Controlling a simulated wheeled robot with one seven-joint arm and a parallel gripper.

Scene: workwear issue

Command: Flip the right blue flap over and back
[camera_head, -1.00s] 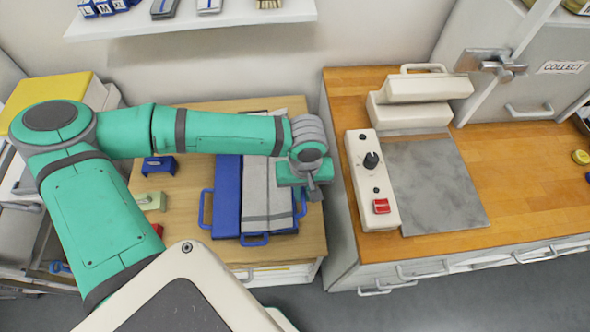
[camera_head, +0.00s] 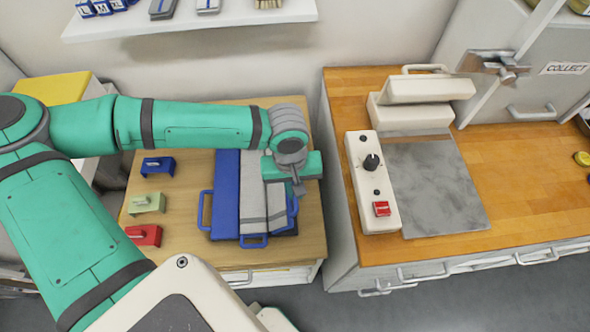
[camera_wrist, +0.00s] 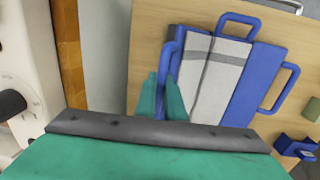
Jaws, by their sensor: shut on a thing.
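The folding board lies on the wooden table with a grey garment (camera_head: 254,190) with a darker band on it. Its left blue flap (camera_head: 227,190) lies flat, with a loop handle at the left. The right blue flap (camera_head: 276,198) looks tilted up at its outer edge; its handle (camera_head: 293,212) is below my gripper (camera_head: 298,188). In the wrist view, the right flap's handle (camera_wrist: 178,42) runs down between the green fingers of my gripper (camera_wrist: 161,88), which are shut on it. The flap's far part is hidden by my gripper in the head view.
A counter with a white control box (camera_head: 370,190) and grey plate (camera_head: 430,185) is to the right, across a gap. A shelf (camera_head: 190,25) hangs above.

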